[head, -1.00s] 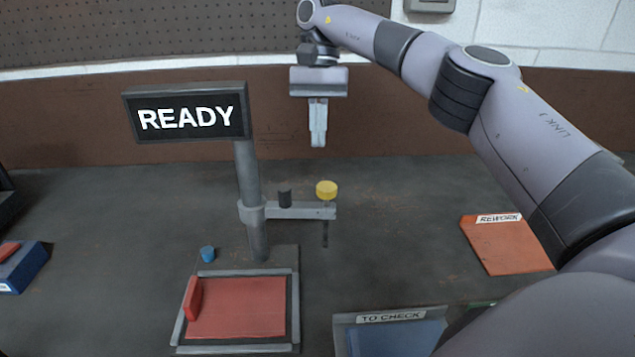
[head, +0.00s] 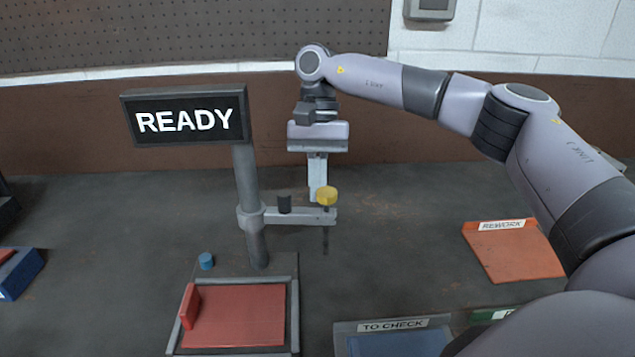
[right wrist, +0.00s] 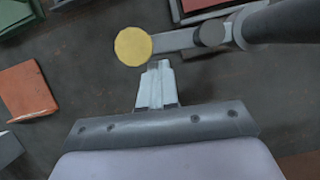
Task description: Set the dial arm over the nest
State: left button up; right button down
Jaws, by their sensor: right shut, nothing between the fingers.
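The dial arm (head: 290,215) is a grey bar reaching right from the post (head: 249,190). It has a black knob (head: 284,203) on it and a yellow-topped dial (head: 326,196) at its free end, with a thin stem below. The nest (head: 232,316) is a grey frame with a red bed, in front of the post; the dial is to the right of it, not over it. My right gripper (head: 318,190) is shut and empty, pointing down just behind the dial's end. In the right wrist view its fingertips (right wrist: 158,66) are close to the yellow dial (right wrist: 133,46); contact is unclear.
A screen reading READY (head: 186,117) tops the post. A blue button (head: 206,261) is behind the nest. An orange REWORK mat (head: 515,255) is at right, a blue TO CHECK tray (head: 398,344) at front. The bench between dial and REWORK is clear.

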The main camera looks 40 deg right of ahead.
jog(key=shift+s+a, duration=0.2)
dwell(0.5)
